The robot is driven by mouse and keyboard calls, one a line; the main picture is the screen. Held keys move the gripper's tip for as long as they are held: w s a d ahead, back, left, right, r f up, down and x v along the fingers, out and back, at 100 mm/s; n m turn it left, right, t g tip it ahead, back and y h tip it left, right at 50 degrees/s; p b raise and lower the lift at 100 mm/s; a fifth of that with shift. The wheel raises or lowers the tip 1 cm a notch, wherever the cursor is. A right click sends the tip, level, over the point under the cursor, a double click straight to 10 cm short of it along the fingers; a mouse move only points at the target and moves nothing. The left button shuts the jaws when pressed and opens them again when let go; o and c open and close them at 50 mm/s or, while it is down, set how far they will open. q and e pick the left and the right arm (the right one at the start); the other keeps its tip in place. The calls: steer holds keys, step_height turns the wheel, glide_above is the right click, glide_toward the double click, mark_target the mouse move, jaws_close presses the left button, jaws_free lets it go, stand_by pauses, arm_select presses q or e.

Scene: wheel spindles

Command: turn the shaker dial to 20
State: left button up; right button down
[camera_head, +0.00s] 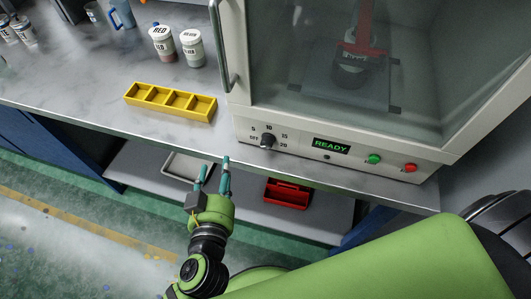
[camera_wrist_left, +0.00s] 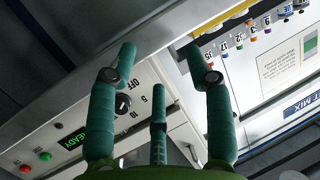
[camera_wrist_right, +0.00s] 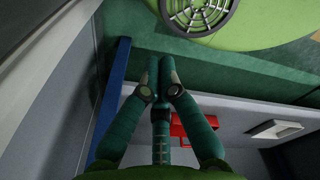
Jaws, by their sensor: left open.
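The shaker dial (camera_head: 267,141) is a small dark knob on the cabinet's front panel, with OFF, 5, 10, 15 and 20 printed around it. It also shows in the left wrist view (camera_wrist_left: 122,104), partly beside a finger; I cannot clearly read its pointer. My left gripper (camera_head: 214,165) is open and empty, below and left of the dial, apart from it. Its spread fingers also show in the left wrist view (camera_wrist_left: 158,62). My right gripper (camera_wrist_right: 160,72) shows only in the right wrist view, fingers together with nothing between them, away from the dial.
A lit READY display (camera_head: 331,145), green button (camera_head: 374,158) and red button (camera_head: 410,167) are right of the dial. A yellow divided tray (camera_head: 171,101) and jars (camera_head: 163,43) stand on the counter. A red bin (camera_head: 287,193) sits on the shelf below.

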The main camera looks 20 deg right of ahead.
mark_target(266, 145)
arm_select(q)
steer(key=s+d+r+m+h, duration=0.3)
steer(key=s+d+r+h, duration=0.1)
steer(key=s+d+h, duration=0.15)
steer(key=p+x, duration=0.1)
steer(key=x, duration=0.3)
steer(key=p+x, duration=0.1)
steer(key=x, duration=0.1)
steer(key=shift+d+r+p, duration=0.3)
steer(key=shift+d+r, duration=0.05)
steer(key=shift+d, duration=0.1)
steer(key=shift+w+d+f, duration=0.15)
steer(key=shift+w+d, duration=0.2)
steer(key=shift+w, duration=0.1)
arm_select(e)
steer(key=r, duration=0.2)
steer(key=shift+w+a+r, duration=0.35)
steer(key=shift+w, duration=0.05)
arm_select(q)
jaws_close()
